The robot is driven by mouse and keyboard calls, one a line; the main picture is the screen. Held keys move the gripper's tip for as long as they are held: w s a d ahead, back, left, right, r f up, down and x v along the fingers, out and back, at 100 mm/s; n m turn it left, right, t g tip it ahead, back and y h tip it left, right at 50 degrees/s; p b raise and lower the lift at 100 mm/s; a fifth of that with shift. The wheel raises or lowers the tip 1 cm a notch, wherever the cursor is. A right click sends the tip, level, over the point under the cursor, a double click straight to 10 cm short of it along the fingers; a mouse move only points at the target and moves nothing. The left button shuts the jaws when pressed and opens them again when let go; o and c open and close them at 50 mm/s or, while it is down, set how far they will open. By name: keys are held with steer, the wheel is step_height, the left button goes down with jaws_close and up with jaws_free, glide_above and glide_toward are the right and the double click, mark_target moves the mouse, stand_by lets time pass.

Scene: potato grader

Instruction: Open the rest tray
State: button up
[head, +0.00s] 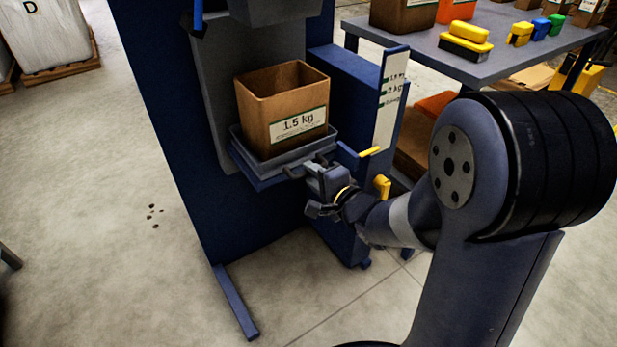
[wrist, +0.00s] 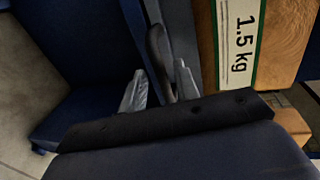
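The rest tray appears to be the shallow grey-blue tray (head: 244,151) on the front of the blue machine. A brown box (head: 268,108) labelled 1.5 kg stands upright in it; the box also shows in the wrist view (wrist: 290,45). A dark handle (head: 294,173) sticks out from the tray's front. My gripper (head: 312,168) is at this handle. In the wrist view, the handle (wrist: 158,50) passes between the two fingers of my gripper (wrist: 160,90). The fingers stand apart, with a gap on the left; the right finger is close to the handle. Actual contact is unclear.
The blue machine (head: 165,120) stands behind the tray, with a foot (head: 235,302) along the floor. A yellow lever (head: 382,186) is close to my arm. A grey table (head: 470,58) with boxes and coloured blocks stands at the back right.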

steer(key=shift+x, duration=1.15)
steer(key=shift+d, duration=0.1)
jaws_close()
